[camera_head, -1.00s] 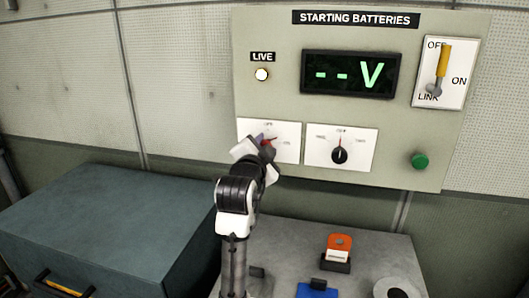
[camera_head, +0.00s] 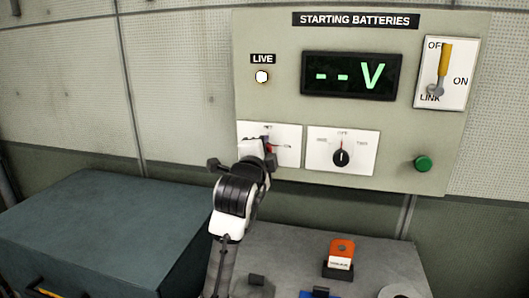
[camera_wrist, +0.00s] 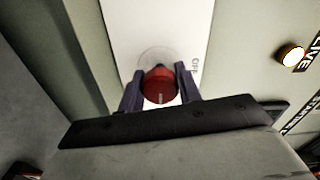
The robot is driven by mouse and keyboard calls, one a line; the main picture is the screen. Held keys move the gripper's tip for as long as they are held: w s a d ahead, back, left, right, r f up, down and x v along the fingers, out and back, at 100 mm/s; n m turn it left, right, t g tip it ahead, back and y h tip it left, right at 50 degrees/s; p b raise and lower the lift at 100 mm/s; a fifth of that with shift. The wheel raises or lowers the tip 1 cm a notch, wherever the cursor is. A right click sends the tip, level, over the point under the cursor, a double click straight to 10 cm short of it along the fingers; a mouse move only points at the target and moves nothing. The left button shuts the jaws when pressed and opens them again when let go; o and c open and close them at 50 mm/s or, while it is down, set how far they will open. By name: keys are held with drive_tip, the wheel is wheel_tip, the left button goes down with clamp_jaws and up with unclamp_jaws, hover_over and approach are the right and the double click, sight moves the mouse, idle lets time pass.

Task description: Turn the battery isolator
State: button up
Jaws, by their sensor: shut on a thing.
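The battery isolator is a red knob (camera_wrist: 160,86) on a white plate (camera_wrist: 135,22) with "OFF" lettering beside it in the wrist view. My gripper (camera_wrist: 161,93) is shut on the knob, with one dark finger on either side. In the head view a sliver of red of the knob (camera_head: 270,147) shows at the left white plate (camera_head: 290,133), and my wrist hides most of it. The knob's pointer direction is hard to tell.
A second plate with a black knob (camera_head: 341,157) sits just right. Above are a lit LIVE lamp (camera_head: 262,77), a display (camera_head: 351,75) reading "--V" and a yellow-handled switch (camera_head: 443,67). A green button (camera_head: 423,164) is at lower right. An orange-topped item (camera_head: 341,250) stands on the bench below.

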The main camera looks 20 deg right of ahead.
idle(0.3)
drive_tip(key=o, duration=1)
drive_tip(key=shift+s, duration=0.1)
drive_tip(key=b+v, duration=0.2)
drive_tip(key=v, duration=1.1)
drive_tip(key=shift+s+a+b, duration=0.25)
drive_tip(key=shift+b, duration=0.15)
